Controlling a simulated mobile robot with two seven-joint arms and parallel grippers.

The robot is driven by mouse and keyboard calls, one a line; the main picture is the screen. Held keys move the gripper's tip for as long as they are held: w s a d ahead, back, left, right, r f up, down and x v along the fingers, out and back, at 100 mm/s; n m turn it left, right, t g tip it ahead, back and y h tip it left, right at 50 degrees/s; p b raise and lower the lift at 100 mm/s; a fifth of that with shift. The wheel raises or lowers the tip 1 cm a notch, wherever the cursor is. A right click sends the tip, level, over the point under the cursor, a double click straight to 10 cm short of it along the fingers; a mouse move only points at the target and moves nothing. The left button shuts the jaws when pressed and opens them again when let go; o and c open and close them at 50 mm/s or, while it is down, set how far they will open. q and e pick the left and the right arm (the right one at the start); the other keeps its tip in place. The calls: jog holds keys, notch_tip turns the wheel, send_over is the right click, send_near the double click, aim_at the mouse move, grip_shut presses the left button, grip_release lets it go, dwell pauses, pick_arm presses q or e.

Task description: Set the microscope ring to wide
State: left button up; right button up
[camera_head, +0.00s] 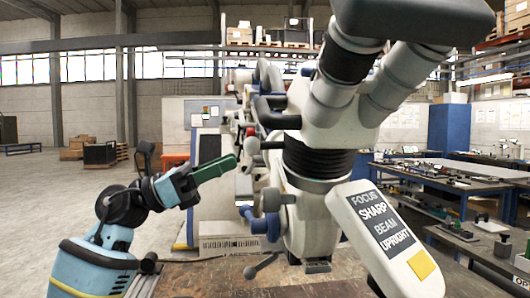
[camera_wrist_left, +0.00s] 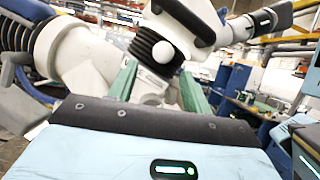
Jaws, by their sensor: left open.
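The microscope (camera_head: 335,125) is a big white instrument with black parts, filling the right half of the head view. A black ribbed ring (camera_head: 318,160) sits around its body; a black ribbed part also shows in the left wrist view (camera_wrist_left: 152,48). A lever with a white ball (camera_head: 252,146) and a red ball knob (camera_head: 250,132) stand at its left side. My left gripper (camera_head: 232,161) has green fingers and is open, left of the microscope. In the left wrist view its fingers (camera_wrist_left: 158,72) frame white ball knobs (camera_wrist_left: 163,52), with no visible grip. The ring's setting cannot be read.
A brown bench top (camera_head: 330,290) lies below. Workbenches (camera_head: 455,185) stand at the right; the floor at the left is open.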

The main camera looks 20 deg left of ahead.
aim_at(260, 145)
pick_arm(q)
jog(key=p+x, duration=0.1)
jog(key=x, duration=0.2)
jog(key=p+x, duration=0.1)
jog(key=x, duration=0.2)
jog(key=shift+s+d+r, duration=0.1)
jog(key=shift+d+r, duration=0.05)
jog(key=shift+r, duration=0.3)
jog(key=shift+w+d+r, duration=0.15)
jog(key=shift+w+d, duration=0.25)
jog(key=shift+d, duration=0.1)
jog(key=shift+c, duration=0.4)
grip_shut()
